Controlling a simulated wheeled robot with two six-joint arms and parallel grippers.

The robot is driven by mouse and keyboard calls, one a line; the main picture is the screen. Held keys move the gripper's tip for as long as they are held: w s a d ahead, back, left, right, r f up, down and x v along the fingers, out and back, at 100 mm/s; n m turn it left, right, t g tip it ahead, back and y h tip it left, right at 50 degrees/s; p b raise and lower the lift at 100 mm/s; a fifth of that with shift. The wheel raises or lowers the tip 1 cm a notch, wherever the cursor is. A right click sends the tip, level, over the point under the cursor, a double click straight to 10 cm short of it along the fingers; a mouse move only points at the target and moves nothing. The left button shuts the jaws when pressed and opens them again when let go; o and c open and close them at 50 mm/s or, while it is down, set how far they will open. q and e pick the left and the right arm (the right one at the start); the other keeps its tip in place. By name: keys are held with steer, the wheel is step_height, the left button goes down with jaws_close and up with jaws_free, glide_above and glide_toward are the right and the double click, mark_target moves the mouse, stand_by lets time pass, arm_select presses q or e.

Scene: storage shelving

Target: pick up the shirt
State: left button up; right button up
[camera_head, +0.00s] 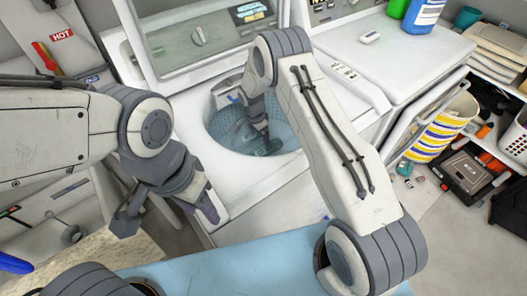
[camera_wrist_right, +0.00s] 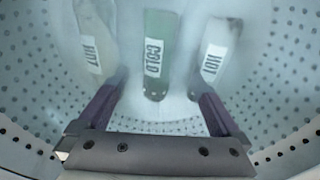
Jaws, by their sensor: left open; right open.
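I cannot make out a shirt in either view. My right arm reaches down into the open top-loading washing machine (camera_head: 185,125). My right gripper (camera_head: 262,143) is low inside its pale blue perforated drum (camera_head: 222,128). In the right wrist view, my right gripper (camera_wrist_right: 158,90) is open, with its two dark purple fingers spread and no cloth visible between them. Beyond the fingers are a green strip marked COLD (camera_wrist_right: 157,50) and two pale strips marked HOT. My left gripper (camera_head: 165,210) is open and empty, outside the drum to the front left.
A second white machine (camera_head: 400,60) stands right of the washer, with bottles (camera_head: 425,12) on top. A blue surface (camera_head: 240,265) lies in front. The drum rim surrounds my right arm.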

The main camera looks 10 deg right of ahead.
mark_target(263, 148)
steer(key=shift+d+f, duration=0.1)
steer(key=shift+f, duration=0.8)
steer(key=shift+w+d+f+p, duration=0.1)
steer(key=shift+d+f+p, duration=0.15)
steer(key=shift+f, duration=0.6)
steer(key=shift+w+d+f+p, duration=0.15)
steer(key=shift+f+p, duration=0.15)
steer(key=shift+f, duration=0.6)
steer(key=shift+d+f+p, duration=0.2)
steer(key=shift+f+p, duration=0.05)
steer(key=shift+f, duration=0.6)
steer(key=shift+c, duration=0.3)
steer(key=c, duration=1.4)
steer(key=shift+r, duration=0.1)
steer(key=shift+c, duration=0.2)
